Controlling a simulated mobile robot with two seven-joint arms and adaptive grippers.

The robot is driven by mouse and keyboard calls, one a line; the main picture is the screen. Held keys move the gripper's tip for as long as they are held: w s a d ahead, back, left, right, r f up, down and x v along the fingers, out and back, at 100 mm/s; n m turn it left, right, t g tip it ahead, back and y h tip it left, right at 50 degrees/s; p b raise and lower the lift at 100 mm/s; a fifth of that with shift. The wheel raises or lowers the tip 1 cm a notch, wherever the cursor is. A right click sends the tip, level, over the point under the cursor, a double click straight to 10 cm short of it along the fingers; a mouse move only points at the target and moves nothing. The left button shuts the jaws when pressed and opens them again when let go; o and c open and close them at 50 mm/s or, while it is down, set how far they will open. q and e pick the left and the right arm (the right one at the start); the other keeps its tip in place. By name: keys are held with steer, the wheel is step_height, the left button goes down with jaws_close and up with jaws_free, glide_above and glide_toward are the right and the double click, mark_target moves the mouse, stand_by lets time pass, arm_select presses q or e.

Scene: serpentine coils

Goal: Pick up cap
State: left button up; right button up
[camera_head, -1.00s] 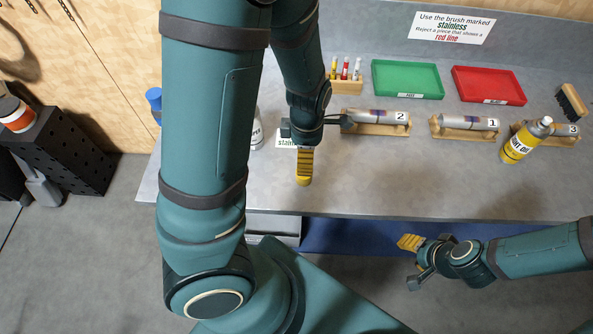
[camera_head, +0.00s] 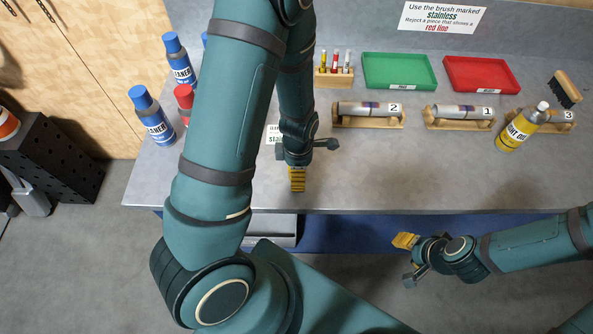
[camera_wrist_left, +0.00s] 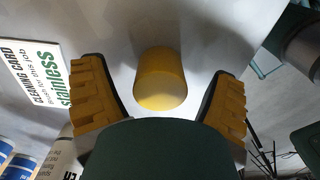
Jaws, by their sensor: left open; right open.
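A yellow cap (camera_wrist_left: 161,80), a short rounded cylinder, is on the grey surface in the left wrist view. It appears between the two yellow-padded fingers of my left gripper (camera_wrist_left: 158,105), which is open, with gaps on both sides. In the head view my left gripper (camera_head: 297,178) is over the front part of the bench, and the cap cannot be made out there. My right gripper (camera_head: 408,260) is open and empty, in front of the bench's front edge.
Blue-capped bottles (camera_head: 153,116) and a red-capped one stand at the bench's left. Pipes on wooden stands (camera_head: 368,115), a yellow oil bottle (camera_head: 522,128), a brush (camera_head: 565,90), a green tray (camera_head: 399,88) and a red tray (camera_head: 481,93) lie right. The front middle is clear.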

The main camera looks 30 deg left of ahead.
arm_select(q)
steer(key=shift+f, duration=0.7)
steer(key=c, duration=0.9)
steer(key=shift+c, duration=0.2)
